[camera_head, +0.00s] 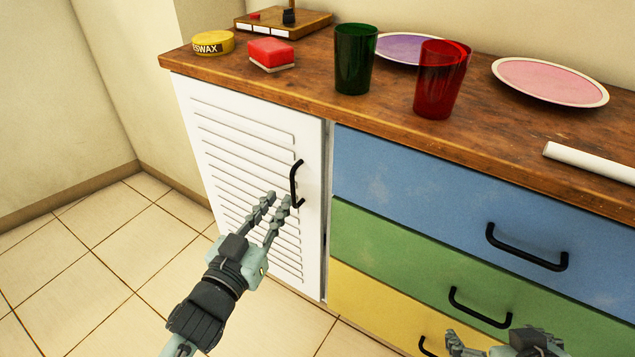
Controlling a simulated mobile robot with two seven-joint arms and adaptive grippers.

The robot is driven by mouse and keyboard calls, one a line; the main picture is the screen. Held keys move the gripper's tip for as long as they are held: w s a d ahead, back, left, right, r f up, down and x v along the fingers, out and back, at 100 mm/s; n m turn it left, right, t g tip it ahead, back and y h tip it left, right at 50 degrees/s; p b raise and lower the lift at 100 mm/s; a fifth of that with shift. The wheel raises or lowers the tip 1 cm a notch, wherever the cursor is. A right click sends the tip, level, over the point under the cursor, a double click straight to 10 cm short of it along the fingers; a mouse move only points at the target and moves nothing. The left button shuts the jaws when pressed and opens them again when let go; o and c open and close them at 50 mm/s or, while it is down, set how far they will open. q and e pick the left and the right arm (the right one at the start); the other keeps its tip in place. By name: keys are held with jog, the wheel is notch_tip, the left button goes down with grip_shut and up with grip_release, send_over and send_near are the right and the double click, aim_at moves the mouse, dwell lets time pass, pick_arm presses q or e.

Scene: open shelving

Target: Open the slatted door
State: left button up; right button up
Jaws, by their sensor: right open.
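The white slatted door (225,150) is on the left of the cabinet and looks closed, flush with the frame. Its black bar handle (293,184) stands upright near the door's right edge. My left gripper (279,199) is in front of the door, with its fingertips just left of the handle's lower end. Its two fingers show a narrow gap with nothing seen between them. I cannot tell whether a finger touches the handle. My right gripper (462,345) is open at the bottom edge, in front of the lower drawers, partly cut off by the frame.
Blue (420,190), green (400,255) and yellow (370,305) drawers with black handles are right of the door. The wooden top (480,130) holds cups, plates, a red-and-white block, a yellow tin and a white cylinder. Tiled floor (110,250) left of the door is clear.

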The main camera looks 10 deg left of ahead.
aim_at(291, 182)
pick_arm(q)
jog(key=w, duration=0.5)
jog(key=w+d, duration=0.1)
jog(key=w, duration=0.1)
jog(key=shift+w+d, duration=0.1)
jog(key=shift+w, duration=0.25)
grip_shut()
